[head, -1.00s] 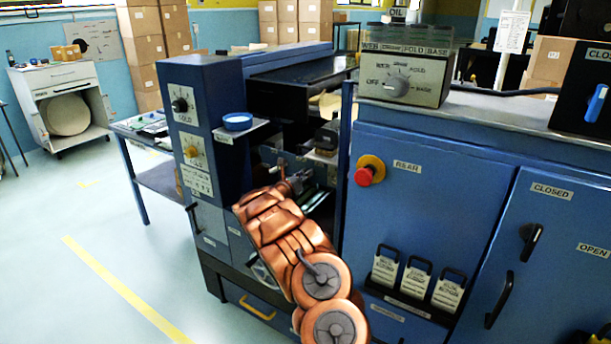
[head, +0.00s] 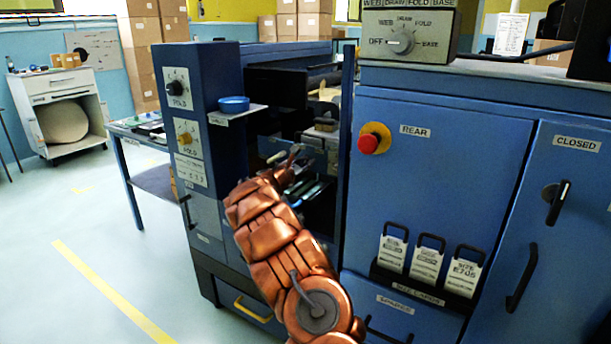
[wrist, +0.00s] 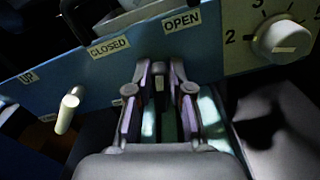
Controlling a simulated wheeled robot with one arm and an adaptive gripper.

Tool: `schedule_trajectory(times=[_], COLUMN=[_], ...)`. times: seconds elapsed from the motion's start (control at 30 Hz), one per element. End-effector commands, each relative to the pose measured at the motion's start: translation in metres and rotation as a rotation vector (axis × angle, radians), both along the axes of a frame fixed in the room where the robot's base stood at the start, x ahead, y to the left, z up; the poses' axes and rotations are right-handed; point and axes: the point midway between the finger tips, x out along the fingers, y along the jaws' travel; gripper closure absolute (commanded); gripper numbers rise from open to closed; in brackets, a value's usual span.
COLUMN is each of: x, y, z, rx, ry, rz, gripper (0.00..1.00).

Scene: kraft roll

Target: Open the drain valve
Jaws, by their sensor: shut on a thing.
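The wrist view shows a blue panel with a CLOSED label (wrist: 110,46) and an OPEN label (wrist: 181,21). My gripper (wrist: 160,78) is in front of this panel, below and between the two labels. Which way the handle points is hard to tell. In the head view my gripper (head: 290,165) reaches into the dark bay of the blue machine (head: 223,140); the valve itself is not discernible there.
In the wrist view, a cream lever (wrist: 68,112) stands to the left near an UP label, and a numbered knob (wrist: 283,40) is to the right. In the head view, a red stop button (head: 369,142) and a blue dish (head: 234,104) flank the bay.

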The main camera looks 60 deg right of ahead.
Motion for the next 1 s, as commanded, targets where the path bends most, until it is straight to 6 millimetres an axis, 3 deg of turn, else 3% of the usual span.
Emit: schedule_trajectory(times=[0.5, 1.0], x=[-0.0036, -0.0043], y=[-0.0005, -0.0003], z=[-0.0077, -0.0030], rx=[0.017, 0.022], ry=[-0.386, -0.511], rz=[0.001, 0.001], gripper=[1.00, 1.00])
